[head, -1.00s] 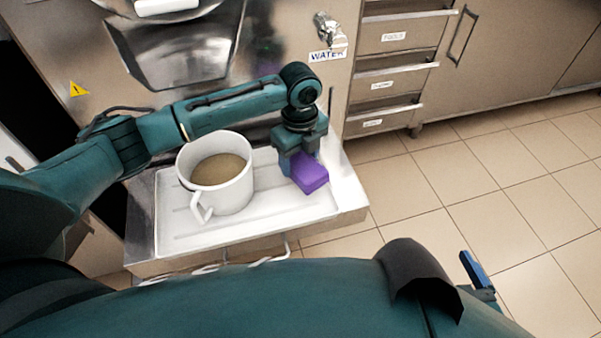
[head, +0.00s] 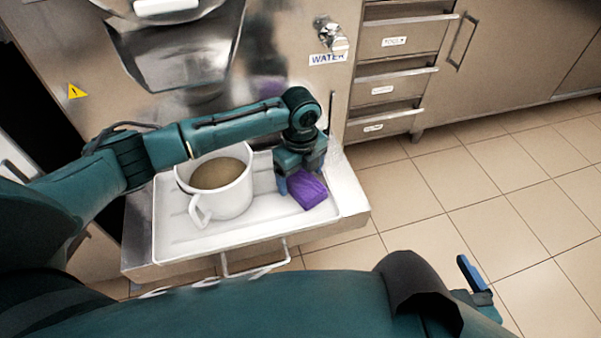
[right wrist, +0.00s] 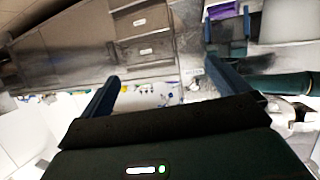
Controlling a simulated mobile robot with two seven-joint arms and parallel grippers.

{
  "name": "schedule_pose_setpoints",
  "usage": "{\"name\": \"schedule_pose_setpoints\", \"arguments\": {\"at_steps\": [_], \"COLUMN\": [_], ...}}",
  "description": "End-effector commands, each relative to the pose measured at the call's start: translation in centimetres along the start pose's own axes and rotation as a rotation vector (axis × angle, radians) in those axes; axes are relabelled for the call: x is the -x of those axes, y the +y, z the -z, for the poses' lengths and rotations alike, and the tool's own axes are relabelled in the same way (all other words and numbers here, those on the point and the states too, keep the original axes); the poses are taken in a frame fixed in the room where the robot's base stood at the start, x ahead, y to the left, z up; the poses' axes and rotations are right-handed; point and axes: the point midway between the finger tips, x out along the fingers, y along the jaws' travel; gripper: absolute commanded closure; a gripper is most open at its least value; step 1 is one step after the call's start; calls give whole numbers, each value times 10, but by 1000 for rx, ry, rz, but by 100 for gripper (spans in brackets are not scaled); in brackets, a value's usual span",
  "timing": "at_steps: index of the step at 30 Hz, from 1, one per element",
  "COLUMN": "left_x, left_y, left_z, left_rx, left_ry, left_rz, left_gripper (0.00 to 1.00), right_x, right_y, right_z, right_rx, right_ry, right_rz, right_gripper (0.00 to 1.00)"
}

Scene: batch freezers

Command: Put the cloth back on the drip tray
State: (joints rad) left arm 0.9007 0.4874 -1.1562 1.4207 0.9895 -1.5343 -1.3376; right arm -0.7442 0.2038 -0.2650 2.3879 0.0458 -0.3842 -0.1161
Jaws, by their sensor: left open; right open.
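The purple cloth (head: 309,192) lies on the right end of the white drip tray (head: 270,222) in the head view. My left gripper (head: 300,176) is open right above and behind the cloth, with one blue finger at its left side. The gripper hides the cloth's far part, and I cannot tell whether the fingers touch it. My right gripper (head: 474,279) is open and empty over the floor side, away from the tray. Its two blue fingers stand apart in the right wrist view (right wrist: 160,75).
A white pitcher (head: 229,202) with brownish contents stands on the tray left of the cloth, under my left arm. A water tap (head: 329,33) is on the machine front behind. Drawers (head: 395,75) stand at the right. The tiled floor (head: 490,200) there is clear.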

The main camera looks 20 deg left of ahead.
Motion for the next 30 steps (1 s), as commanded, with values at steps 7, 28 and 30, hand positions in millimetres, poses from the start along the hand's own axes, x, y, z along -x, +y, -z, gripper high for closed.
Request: {"name": "schedule_pose_setpoints", "arguments": {"at_steps": [7, 28, 30], "left_x": [27, 100, 82], "left_y": [-1, -2, -3], "left_z": [-1, 22, 48], "left_rx": [-1, 33, 79], "left_ry": [-1, 45, 101], "left_rz": [3, 50, 112], "left_gripper": [17, 17, 17], "right_x": [4, 24, 24], "right_y": [2, 13, 13], "right_z": [10, 32, 32], "right_rx": [-12, -86, -87], "right_ry": [10, 41, 41], "right_rz": [-4, -42, -42], "right_gripper": [0, 0, 0]}}
